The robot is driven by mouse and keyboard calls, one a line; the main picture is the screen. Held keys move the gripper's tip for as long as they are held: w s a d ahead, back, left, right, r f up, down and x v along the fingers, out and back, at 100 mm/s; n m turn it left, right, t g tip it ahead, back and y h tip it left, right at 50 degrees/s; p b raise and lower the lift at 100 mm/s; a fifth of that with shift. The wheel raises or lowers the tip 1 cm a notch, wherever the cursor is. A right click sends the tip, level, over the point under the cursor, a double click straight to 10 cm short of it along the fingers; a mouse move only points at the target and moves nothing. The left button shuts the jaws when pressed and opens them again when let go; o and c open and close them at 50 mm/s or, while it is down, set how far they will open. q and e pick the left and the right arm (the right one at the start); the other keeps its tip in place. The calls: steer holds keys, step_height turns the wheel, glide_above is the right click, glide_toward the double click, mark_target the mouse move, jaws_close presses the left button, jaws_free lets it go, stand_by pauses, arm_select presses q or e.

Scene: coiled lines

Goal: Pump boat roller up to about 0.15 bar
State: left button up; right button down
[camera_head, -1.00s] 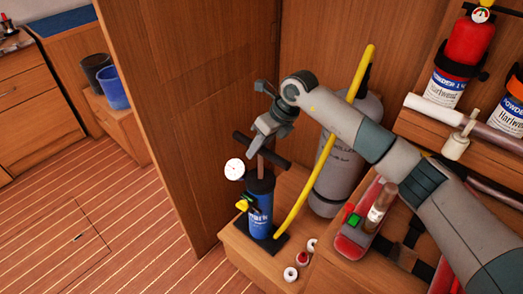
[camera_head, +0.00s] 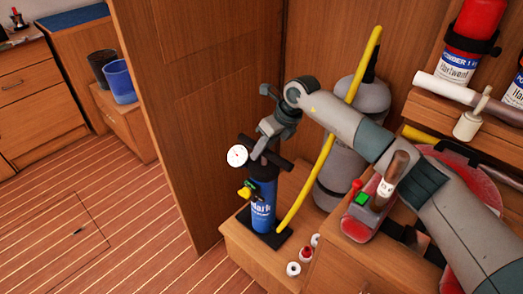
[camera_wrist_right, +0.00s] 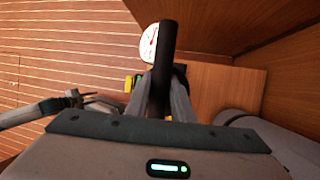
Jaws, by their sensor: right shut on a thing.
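The blue hand pump (camera_head: 262,205) stands upright on a black foot on a low wooden ledge. Its black T-handle (camera_head: 279,161) sits just above the body, with a short piece of rod showing. My right gripper (camera_head: 262,150) is shut on the handle, which also shows in the right wrist view (camera_wrist_right: 166,50). A round white gauge (camera_head: 237,156) faces out beside the pump; its needle shows, but I cannot read its value. A yellow hose (camera_head: 322,160) rises from the pump's foot past a grey cylinder (camera_head: 338,170), possibly the roller. My left gripper (camera_wrist_right: 78,98) shows small in the right wrist view; its jaws are unclear.
Small white and red caps (camera_head: 305,254) lie on the ledge right of the pump. A wooden panel (camera_head: 200,110) stands close to the left. A red extinguisher (camera_head: 474,25) and a white-ended tube are at the right. The plank floor at left is open.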

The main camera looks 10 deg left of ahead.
arm_select(q)
steer(key=shift+r, duration=0.1)
arm_select(e)
steer(key=shift+s+d+f, duration=0.1)
steer(key=shift+f, duration=0.2)
steer(key=c, duration=1.5)
jaws_free()
steer(key=shift+c, duration=0.2)
arm_select(q)
steer(key=shift+w, duration=0.1)
arm_select(e)
steer(key=shift+r, duration=0.2)
steer(key=shift+d+r, duration=0.2)
steer(key=shift+r, duration=0.2)
arm_select(q)
steer(key=r, duration=0.1)
steer(key=w+r+b, duration=0.1)
steer(key=r, duration=0.1)
steer(key=r+b, duration=0.1)
steer(key=r, duration=0.1)
steer(key=shift+w+d, duration=0.2)
steer(key=shift+d, duration=0.1)
arm_select(e)
steer(key=v, duration=1.6)
arm_select(q)
steer(key=shift+w, duration=0.1)
arm_select(e)
steer(key=shift+r, duration=0.2)
